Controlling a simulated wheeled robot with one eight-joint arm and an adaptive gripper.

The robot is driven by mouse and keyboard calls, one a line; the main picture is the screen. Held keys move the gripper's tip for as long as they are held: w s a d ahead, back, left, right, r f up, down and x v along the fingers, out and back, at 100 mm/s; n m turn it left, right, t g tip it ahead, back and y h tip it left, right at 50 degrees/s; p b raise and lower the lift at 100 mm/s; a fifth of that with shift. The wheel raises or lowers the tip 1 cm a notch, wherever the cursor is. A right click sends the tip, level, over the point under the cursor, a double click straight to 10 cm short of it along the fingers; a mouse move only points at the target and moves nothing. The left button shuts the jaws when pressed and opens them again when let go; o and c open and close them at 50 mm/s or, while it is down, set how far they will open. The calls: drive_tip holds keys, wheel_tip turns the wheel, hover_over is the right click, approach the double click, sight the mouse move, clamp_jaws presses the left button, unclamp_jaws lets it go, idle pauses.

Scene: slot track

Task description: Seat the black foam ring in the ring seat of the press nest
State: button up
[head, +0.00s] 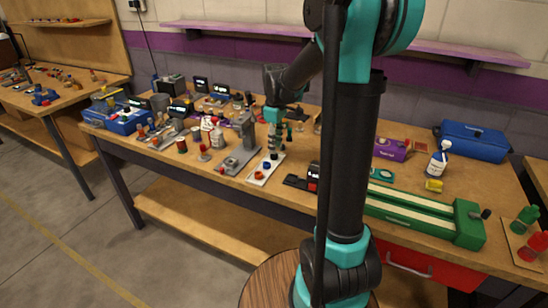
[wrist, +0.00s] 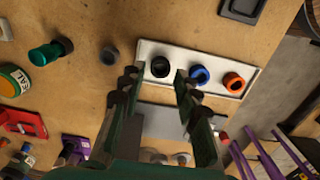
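The black foam ring (wrist: 160,67) lies at one end of a white tray (wrist: 215,60), beside a blue ring (wrist: 199,75) and an orange ring (wrist: 234,83). My gripper (wrist: 156,75) is open, its two fingers apart with the black ring showing between and just beyond their tips. In the head view my gripper (head: 274,144) points down over the far end of the tray (head: 254,182). Whether the fingers touch anything is not clear. The grey press (head: 244,141) stands just left of the tray; its nest and ring seat cannot be made out.
The bench is crowded left of the press with bottles, a blue toolbox (head: 118,119) and dark devices. Right of the tray is a small black device (head: 312,178). A long green fixture (head: 420,212) lies further right. Purple pieces and a blue case (head: 473,141) are behind it.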

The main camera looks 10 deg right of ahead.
sight(275, 159)
drive_tip(key=shift+a+f, duration=0.1)
drive_tip(key=shift+f, duration=1.8)
drive_tip(key=shift+c, duration=0.6)
drive_tip(key=c, duration=0.4)
drive_tip(key=shift+o, duration=0.2)
drive_tip(key=shift+r, duration=0.1)
